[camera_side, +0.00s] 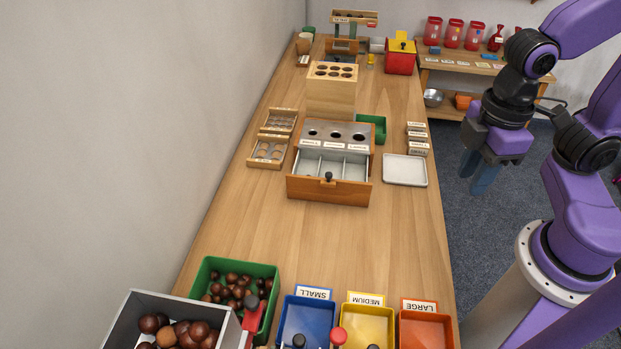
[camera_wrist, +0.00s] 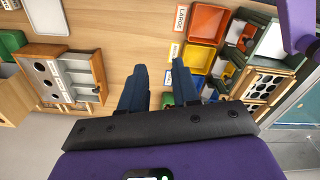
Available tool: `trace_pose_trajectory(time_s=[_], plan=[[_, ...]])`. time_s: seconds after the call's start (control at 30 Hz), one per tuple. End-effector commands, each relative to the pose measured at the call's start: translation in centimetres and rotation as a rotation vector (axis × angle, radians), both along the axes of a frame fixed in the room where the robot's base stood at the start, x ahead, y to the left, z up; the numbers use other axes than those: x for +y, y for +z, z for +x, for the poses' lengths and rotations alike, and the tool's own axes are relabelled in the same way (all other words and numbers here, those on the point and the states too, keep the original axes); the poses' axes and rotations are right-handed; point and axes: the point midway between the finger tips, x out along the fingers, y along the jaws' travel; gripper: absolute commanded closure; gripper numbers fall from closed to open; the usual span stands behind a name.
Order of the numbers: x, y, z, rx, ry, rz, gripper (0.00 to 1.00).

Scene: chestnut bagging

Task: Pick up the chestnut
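Several brown chestnuts (camera_side: 235,291) lie in a green tray (camera_side: 272,272) at the front left of the table in the side view. More chestnuts (camera_side: 197,330) of mixed sizes fill a grey bin (camera_side: 120,318) in the front corner, cut by the frame edge. My gripper (camera_side: 476,186) hangs beyond the table's right edge, well apart from all chestnuts. In the wrist view my gripper (camera_wrist: 160,72) shows two dark blue fingers apart with nothing between them. No chestnut can be made out clearly there.
Blue SMALL (camera_side: 308,318), yellow MEDIUM (camera_side: 367,322) and orange LARGE (camera_side: 425,330) bins stand along the front. A wooden cabinet (camera_side: 330,192) with a divided drawer stands mid-table, a white tray (camera_side: 404,170) to its right. Bare tabletop (camera_side: 340,245) lies between cabinet and bins.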

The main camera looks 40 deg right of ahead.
Motion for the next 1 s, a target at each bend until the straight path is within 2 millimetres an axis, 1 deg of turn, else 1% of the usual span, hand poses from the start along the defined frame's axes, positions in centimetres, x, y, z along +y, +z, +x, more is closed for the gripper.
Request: trace_pose_trajectory(time_s=[0.03, 0.17, 0.2, 0.37, 0.4, 0.47, 0.5, 0.63, 0.73, 0.8, 0.87, 0.9, 1.0], plan=[[0.9, 0.1, 1.3, 0.004, -0.011, -0.003, 0.69], [3.5, 0.4, 5.5, 0.015, -0.037, -0.007, 0.69], [4.2, 0.4, 6.8, 0.019, -0.044, -0.008, 0.69], [6.5, 0.1, 12.6, 0.034, -0.072, -0.009, 0.69], [7.0, -0.2, 14.1, 0.038, -0.082, -0.009, 0.69], [7.5, -0.5, 16.3, 0.045, -0.092, -0.009, 0.69], [7.8, -0.8, 17.9, 0.049, -0.101, -0.008, 0.69], [8.4, -2.0, 22.8, 0.059, -0.124, -0.003, 0.69], [8.3, -3.2, 26.5, 0.069, -0.142, 0.001, 0.69], [8.0, -4.2, 29.0, 0.076, -0.156, 0.004, 0.69], [7.5, -5.1, 31.1, 0.080, -0.167, 0.009, 0.69], [7.2, -5.8, 32.4, 0.084, -0.175, 0.012, 0.69], [6.1, -7.5, 35.4, 0.092, -0.192, 0.019, 0.69]])
